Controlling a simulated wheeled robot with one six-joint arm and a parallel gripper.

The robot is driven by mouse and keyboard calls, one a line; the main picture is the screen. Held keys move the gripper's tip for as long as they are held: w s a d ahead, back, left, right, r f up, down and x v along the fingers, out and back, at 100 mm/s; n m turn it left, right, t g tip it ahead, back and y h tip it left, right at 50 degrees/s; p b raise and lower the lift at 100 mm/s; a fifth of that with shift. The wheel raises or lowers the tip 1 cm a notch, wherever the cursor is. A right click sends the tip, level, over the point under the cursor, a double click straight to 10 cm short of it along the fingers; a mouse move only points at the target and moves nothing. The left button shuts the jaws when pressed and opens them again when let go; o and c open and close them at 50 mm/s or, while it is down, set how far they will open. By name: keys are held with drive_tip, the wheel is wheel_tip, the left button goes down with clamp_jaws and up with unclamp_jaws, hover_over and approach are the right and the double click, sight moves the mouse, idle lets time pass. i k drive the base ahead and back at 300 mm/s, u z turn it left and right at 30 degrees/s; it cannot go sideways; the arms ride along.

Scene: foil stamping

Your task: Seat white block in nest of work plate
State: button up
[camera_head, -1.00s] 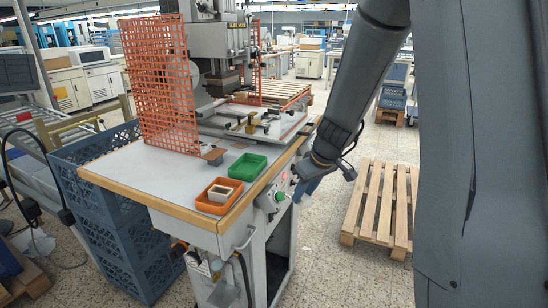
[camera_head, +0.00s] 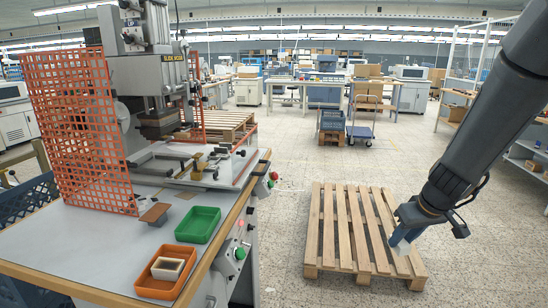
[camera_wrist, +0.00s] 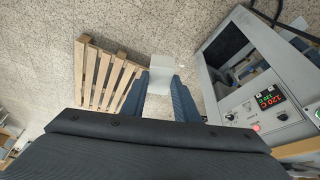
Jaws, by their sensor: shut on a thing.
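My gripper (camera_head: 403,240) is at the right in the head view, in front of the wooden pallet and apart from the press table. It is shut on the white block (camera_head: 399,249). In the wrist view the white block (camera_wrist: 159,70) sits between the tips of the two blue fingers (camera_wrist: 160,82). The work plate (camera_head: 232,168) is a pale plate on the bed of the press, left of centre in the head view, with small brass and dark fittings on it. Its nest cannot be made out clearly. My gripper is well to the right of the plate.
The press (camera_head: 150,75) stands over the plate, with an orange mesh guard (camera_head: 78,130) at its left. A green tray (camera_head: 198,224) and an orange tray (camera_head: 150,287) holding a pale block lie on the table. The pallet (camera_head: 325,235) lies on open floor.

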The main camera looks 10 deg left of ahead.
sight(228, 166)
drive_tip(key=z, duration=0.7)
drive_tip(key=i, duration=2.55)
drive_tip(key=u, duration=3.05)
